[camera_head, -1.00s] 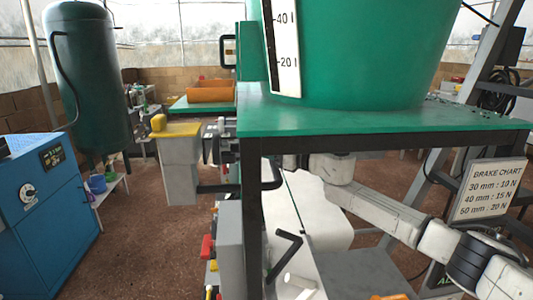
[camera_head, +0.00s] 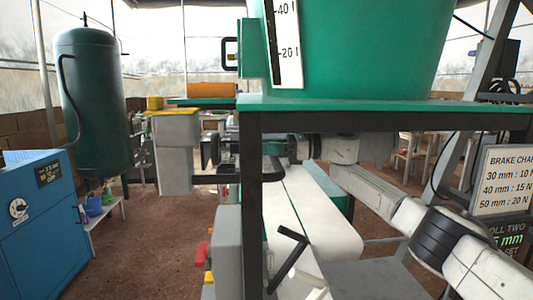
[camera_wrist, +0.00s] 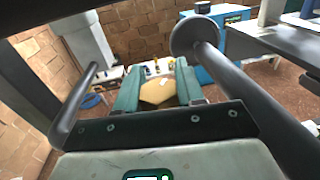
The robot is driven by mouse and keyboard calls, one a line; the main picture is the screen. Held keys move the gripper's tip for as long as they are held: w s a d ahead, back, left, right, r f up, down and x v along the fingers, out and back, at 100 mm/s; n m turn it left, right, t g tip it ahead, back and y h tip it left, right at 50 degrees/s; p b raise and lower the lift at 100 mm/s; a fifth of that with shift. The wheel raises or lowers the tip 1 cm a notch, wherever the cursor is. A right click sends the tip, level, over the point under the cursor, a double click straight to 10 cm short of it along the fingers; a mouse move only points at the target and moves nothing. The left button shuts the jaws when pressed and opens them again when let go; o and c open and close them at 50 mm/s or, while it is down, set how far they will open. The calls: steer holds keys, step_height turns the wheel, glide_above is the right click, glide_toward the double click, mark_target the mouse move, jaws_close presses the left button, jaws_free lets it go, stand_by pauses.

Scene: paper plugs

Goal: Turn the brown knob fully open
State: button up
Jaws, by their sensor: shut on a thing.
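In the wrist view a tan-brown, six-sided knob (camera_wrist: 157,94) sits between the two green fingers of my gripper (camera_wrist: 157,84). The fingers are shut on it, one on each side. How far the knob is turned cannot be told. In the head view my arm reaches in from the right under the green table, and its end passes behind the dark table leg. The knob and fingertips cannot be made out there.
A large green tub (camera_head: 360,45) stands on the green table (camera_head: 400,105) above my arm. A dark table leg (camera_head: 250,210) stands in front of my wrist. Grey bars (camera_wrist: 85,100) flank my gripper in the wrist view. A blue cabinet (camera_head: 35,220) is at the left.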

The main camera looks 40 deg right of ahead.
steer(key=shift+s+n+g+y, duration=0.1)
steer(key=shift+n+g+y, duration=0.4)
steer(key=shift+g, duration=0.1)
stand_by(0.3)
steer(key=o, duration=0.9)
steer(key=shift+o, duration=0.2)
